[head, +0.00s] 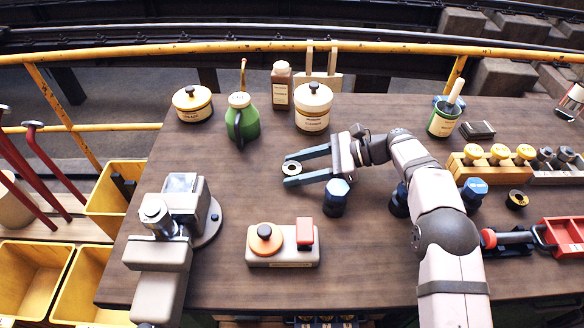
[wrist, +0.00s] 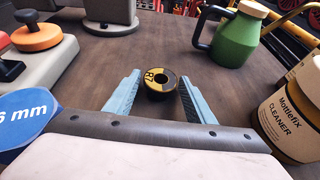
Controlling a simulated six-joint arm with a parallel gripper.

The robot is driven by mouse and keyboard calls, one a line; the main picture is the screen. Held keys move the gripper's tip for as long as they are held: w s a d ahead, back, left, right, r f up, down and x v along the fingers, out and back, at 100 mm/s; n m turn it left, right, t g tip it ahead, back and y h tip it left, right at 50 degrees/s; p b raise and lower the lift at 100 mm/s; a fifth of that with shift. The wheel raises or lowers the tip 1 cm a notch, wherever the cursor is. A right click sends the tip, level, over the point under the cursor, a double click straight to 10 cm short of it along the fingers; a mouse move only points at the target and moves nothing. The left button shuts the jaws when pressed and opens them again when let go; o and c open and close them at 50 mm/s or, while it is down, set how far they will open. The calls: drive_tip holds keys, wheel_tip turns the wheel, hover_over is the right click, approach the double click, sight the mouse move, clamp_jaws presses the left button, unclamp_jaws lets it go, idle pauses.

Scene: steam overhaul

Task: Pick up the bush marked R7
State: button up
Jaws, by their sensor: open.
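The bush marked R7 (wrist: 160,83) is a small dark ring with a yellow band bearing "R7". It sits on the brown table, and in the head view the bush (head: 292,168) shows at the tips of my gripper. My gripper (wrist: 157,88) is open, with one blue-grey finger on each side of the bush. In the wrist view there is a gap on both sides. In the head view my gripper (head: 288,168) reaches left across the middle of the table, low over the wood. Its height above the table is hard to tell.
A blue-topped piece marked "6 mm" (wrist: 25,115) stands close beside my gripper, and the Mottlefix Cleaner jar (wrist: 290,110) on the other side. A green can (wrist: 237,38) stands beyond.

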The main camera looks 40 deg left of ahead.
sight(292, 168)
drive_tip(key=shift+x, duration=0.75)
drive_tip(key=c, duration=1)
drive_tip(key=shift+r, duration=0.1)
wheel_tip(292, 168, up, 10)
drive_tip(key=shift+b, duration=0.55)
